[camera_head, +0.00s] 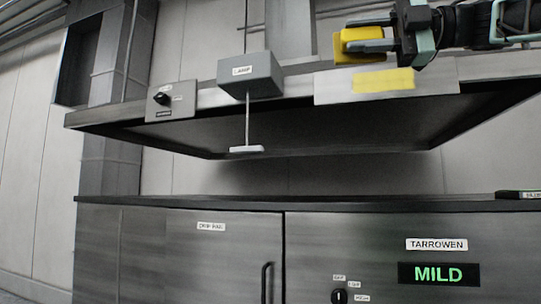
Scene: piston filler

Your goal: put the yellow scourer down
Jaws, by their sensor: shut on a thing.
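The yellow scourer (352,50) is a small yellow block at the upper right of the head view. My gripper (366,34) is shut on it, with one finger above and one below in the picture. The scourer is held up in front of the pale panel on the hood's front edge. The scourer's far side is hidden by the fingers. A yellow patch (383,80) shows on the pale panel (335,88) just below the scourer; I cannot tell what it is.
A grey box labelled LAMP (250,75) hangs at the hood's front edge, with a pull cord and white handle (246,149). A knob panel (170,101) is to its left. Below is a dark counter edge (300,205) over cabinets with a MILD display (439,274).

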